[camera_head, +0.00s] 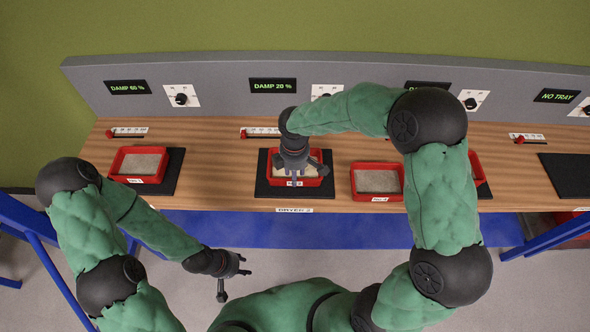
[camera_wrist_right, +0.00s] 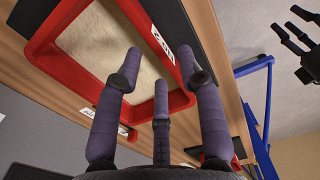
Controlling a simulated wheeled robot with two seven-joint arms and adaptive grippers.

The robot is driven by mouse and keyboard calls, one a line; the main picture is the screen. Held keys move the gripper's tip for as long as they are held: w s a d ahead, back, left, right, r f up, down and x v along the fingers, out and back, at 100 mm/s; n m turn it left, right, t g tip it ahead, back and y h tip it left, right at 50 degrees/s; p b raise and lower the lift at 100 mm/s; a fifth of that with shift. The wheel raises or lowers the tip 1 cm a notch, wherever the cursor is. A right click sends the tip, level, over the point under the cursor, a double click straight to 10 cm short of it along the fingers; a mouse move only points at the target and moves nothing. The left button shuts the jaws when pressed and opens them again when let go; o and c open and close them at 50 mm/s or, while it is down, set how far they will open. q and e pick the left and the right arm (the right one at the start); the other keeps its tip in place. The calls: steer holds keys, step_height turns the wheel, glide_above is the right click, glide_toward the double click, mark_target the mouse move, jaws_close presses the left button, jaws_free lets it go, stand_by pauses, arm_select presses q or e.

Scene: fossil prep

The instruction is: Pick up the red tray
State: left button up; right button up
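Several red trays of pale sand stand on the wooden bench. One red tray (camera_head: 325,181) lies on the second black mat from the left, under my right gripper (camera_head: 293,175). In the right wrist view the fingers of my right gripper (camera_wrist_right: 162,78) are spread apart over the rim of this tray (camera_wrist_right: 178,100); I cannot tell whether they touch it. More red trays are at the left (camera_head: 140,164) and right of centre (camera_head: 377,181). Another (camera_head: 477,170) is mostly hidden by my right arm. My left gripper (camera_head: 236,281) is open and empty in front of the bench.
A grey panel (camera_head: 222,92) with displays and knobs runs along the back. Red-marked slide scales (camera_head: 125,132) lie behind the mats. The far-right black mat (camera_head: 568,174) is bare under a "NO TRAY" display (camera_head: 556,96). Blue frame parts (camera_head: 545,240) stand at the front right.

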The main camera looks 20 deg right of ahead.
step_height(320, 180, down, 3)
steer(key=shift+f, duration=0.1)
jaws_close()
steer(key=shift+r, duration=0.2)
steer(key=shift+r, duration=0.25)
step_height(320, 180, up, 3)
steer(key=shift+w+f+p, duration=0.1)
steer(key=shift+w+p, duration=0.05)
steer(key=shift+p, duration=0.15)
steer(key=s+a+r+p, duration=0.1)
steer(key=s+a+r, duration=0.8)
steer(key=s, duration=0.2)
steer(key=shift+r+p, duration=0.2)
steer(key=shift+p, duration=0.2)
